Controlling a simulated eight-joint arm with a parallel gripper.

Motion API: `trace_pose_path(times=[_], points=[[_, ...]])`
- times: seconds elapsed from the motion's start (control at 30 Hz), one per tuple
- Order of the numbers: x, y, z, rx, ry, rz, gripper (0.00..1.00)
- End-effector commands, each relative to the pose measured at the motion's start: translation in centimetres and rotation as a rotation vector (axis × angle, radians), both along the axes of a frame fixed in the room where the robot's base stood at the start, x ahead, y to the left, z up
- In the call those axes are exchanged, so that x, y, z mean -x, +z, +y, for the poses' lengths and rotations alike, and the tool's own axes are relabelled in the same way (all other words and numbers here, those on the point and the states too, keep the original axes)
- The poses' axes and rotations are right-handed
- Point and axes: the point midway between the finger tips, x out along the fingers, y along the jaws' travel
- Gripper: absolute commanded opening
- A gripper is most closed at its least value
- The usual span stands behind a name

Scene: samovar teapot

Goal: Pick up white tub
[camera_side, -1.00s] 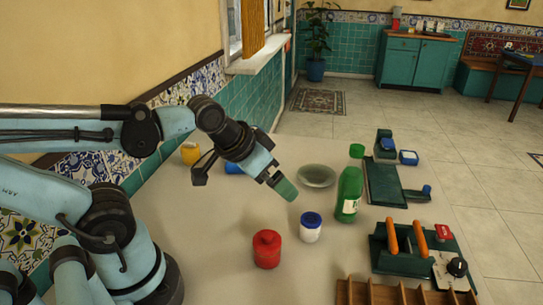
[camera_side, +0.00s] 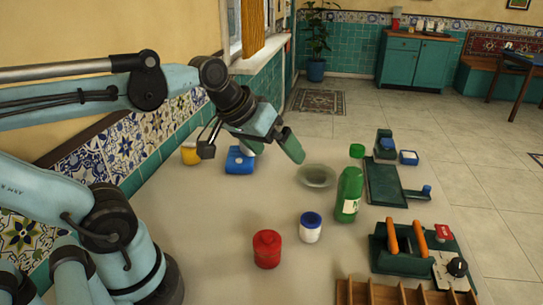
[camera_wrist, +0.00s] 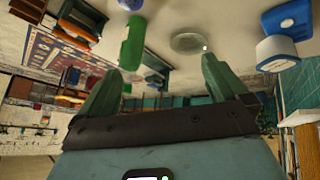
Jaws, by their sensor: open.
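A small white tub with a blue lid (camera_side: 310,227) stands upright on the table, between a red jar and a green bottle. A second white round container (camera_wrist: 277,52) shows beside a blue box in the wrist view; in the side view only a bit of white shows there, mostly behind my gripper. I cannot tell its type. My gripper (camera_side: 286,145) is above the table, up and left of the blue-lidded tub and apart from it. In the wrist view my gripper (camera_wrist: 160,75) has its green fingers spread, with nothing between them.
The red jar (camera_side: 267,250), green bottle (camera_side: 348,196) and glass dish (camera_side: 316,176) stand around the tub. The blue box (camera_side: 239,161) and a yellow item (camera_side: 190,155) are near the wall. Green trays and a wooden divided rack (camera_side: 400,293) line the right side. The front-left tabletop is clear.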

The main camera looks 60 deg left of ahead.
Motion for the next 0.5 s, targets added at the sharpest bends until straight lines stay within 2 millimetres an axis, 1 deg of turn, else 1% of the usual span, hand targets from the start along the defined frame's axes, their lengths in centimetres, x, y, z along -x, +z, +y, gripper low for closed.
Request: trace_pose_path(times=[0.03, 0.17, 0.27, 0.37, 0.4, 0.47, 0.5], points=[[-0.5, 0.1, 0.7, 0.061, 0.080, 0.002, 1.00], [-1.8, 0.1, 2.5, 0.242, 0.300, 0.006, 1.00], [-3.1, 0.1, 4.5, 0.416, 0.506, 0.004, 1.00], [-4.4, 0.2, 7.4, 0.640, 0.762, -0.003, 1.00], [-5.0, 0.2, 8.9, 0.747, 0.879, -0.008, 1.00], [-5.8, 0.2, 11.3, 0.917, 1.053, -0.020, 1.00], [-6.1, 0.2, 13.1, 1.032, 1.164, -0.026, 1.00]])
